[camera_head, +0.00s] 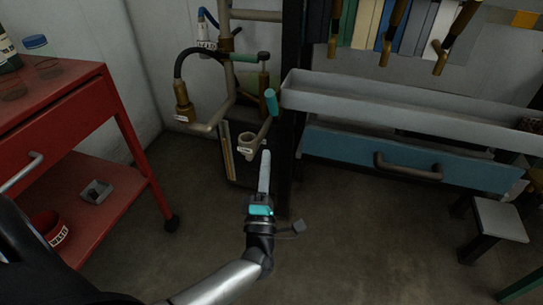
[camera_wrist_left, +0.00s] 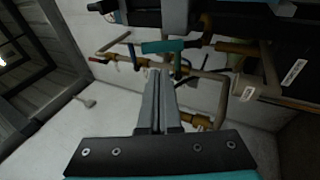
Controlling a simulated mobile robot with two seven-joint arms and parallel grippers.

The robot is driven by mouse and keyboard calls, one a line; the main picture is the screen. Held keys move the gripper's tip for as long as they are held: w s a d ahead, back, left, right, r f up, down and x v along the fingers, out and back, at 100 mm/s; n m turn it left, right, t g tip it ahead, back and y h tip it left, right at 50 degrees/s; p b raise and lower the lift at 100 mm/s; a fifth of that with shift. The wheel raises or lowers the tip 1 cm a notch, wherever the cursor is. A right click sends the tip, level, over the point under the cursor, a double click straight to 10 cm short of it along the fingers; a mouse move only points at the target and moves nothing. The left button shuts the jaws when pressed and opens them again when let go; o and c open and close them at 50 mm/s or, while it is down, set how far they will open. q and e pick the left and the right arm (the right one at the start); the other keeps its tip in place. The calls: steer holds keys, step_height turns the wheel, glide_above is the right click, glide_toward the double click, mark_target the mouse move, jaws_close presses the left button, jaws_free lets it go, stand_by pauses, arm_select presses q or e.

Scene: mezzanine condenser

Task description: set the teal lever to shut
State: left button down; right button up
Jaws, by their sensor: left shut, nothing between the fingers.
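The teal lever (camera_head: 270,103) stands out from a pipe valve with a pale fitting (camera_head: 248,143) at the middle of the head view. Its handle is raised and tilted up to the right. In the left wrist view a teal handle (camera_wrist_left: 163,46) lies across the picture just beyond the fingertips. My left gripper (camera_head: 265,154) is shut and empty, its fingers pointing up, below and near the lever. A gap to the handle shows in the head view; whether the fingers touch the valve, I cannot tell. The closed fingers also show in the left wrist view (camera_wrist_left: 159,74). My right gripper is not in view.
A second, darker green lever (camera_head: 250,57) sits on the pipes above. A grey tray shelf (camera_head: 400,98) and blue drawer (camera_head: 410,160) stand close on the right. A red cart (camera_head: 75,105) stands left. The floor between is mostly open.

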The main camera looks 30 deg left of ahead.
arm_select(q)
steer(key=b, duration=0.1)
glide_toward(273, 103)
steer(key=w+a, duration=0.2)
steer(key=w, duration=0.1)
steer(key=shift+b+x, duration=0.45)
steer(key=shift+x, duration=1.3)
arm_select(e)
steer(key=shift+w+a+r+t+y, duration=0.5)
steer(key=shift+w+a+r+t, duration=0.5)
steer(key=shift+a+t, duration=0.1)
